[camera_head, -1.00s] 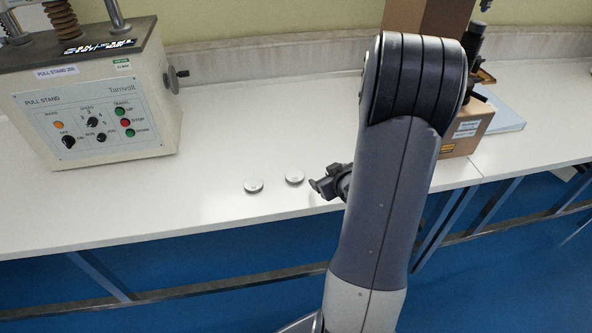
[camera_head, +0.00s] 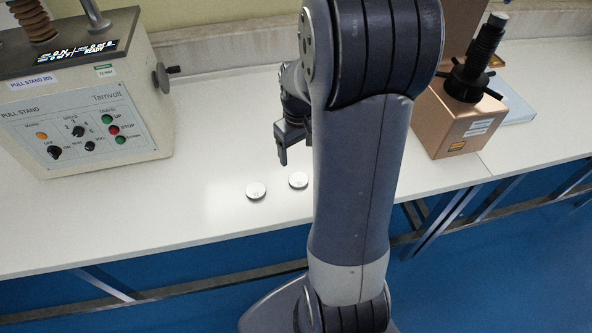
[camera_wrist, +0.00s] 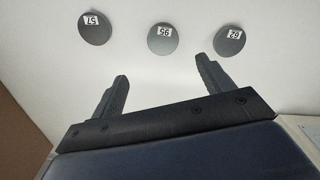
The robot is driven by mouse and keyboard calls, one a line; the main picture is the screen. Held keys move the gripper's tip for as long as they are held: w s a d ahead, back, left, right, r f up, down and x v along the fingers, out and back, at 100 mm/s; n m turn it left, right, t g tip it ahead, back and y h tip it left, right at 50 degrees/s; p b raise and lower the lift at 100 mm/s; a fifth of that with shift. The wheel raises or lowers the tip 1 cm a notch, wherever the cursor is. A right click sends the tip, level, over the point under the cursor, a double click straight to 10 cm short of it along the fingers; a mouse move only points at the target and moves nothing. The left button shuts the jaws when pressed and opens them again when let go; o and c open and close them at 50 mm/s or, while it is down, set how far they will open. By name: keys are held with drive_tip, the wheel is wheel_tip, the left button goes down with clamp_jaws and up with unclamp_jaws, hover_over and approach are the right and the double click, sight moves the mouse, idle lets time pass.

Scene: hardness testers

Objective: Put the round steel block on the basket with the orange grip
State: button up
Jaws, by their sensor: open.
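Two round grey steel blocks lie flat on the white bench in the head view, a left one (camera_head: 255,191) and a right one (camera_head: 298,180). The wrist view shows three round blocks in a row, each with a small number label: a left one (camera_wrist: 95,30), a middle one (camera_wrist: 162,40) and a right one (camera_wrist: 229,42). My gripper (camera_head: 282,147) is above the bench near the blocks. In the wrist view its open, empty fingers (camera_wrist: 161,72) point toward the row, with the middle block ahead of the gap. No basket with an orange grip is in view.
A pull stand (camera_head: 85,115) with knobs and buttons stands at the left. A copper-brown tester (camera_head: 455,115) with a black column stands at the right.

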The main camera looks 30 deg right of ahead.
sight(298, 179)
drive_tip(key=f, duration=1)
drive_tip(key=shift+s+a+f, duration=0.2)
drive_tip(key=shift+f, duration=0.05)
drive_tip(key=c, duration=1.4)
